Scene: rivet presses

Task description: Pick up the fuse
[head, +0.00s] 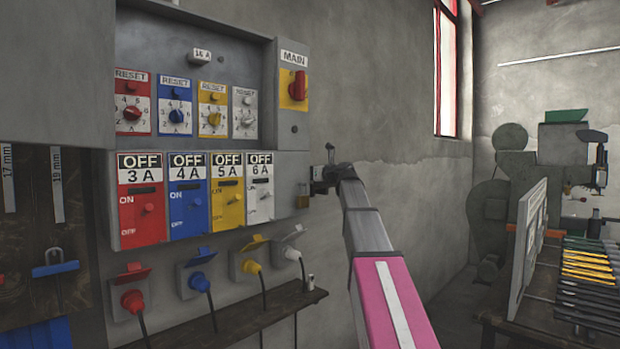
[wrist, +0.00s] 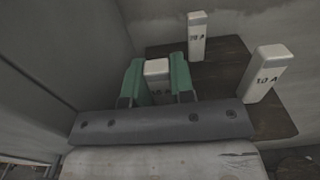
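The wrist view shows a white fuse (wrist: 157,70) between the two green fingers of my gripper (wrist: 158,80). Its label is partly hidden and hard to read. The fingers stand close to its left and right sides, but whether they press on it cannot be made out. Two more white fuses stand upright nearby: one marked 10 A (wrist: 264,74) to the right, and one (wrist: 196,37) farther back with a blurred label. In the head view my gripper (head: 325,173) is small and dark, at the wall just right of the switch cabinet; the fuse there is not clear.
The fuses stand on a dark brown shelf (wrist: 232,62) beside grey walls. The switch cabinet (head: 294,125) with its MAIN switch is left of my arm, with a padlock (head: 303,197) close by. A lower wooden ledge (head: 235,318) and a bench with tools (head: 585,280) also show.

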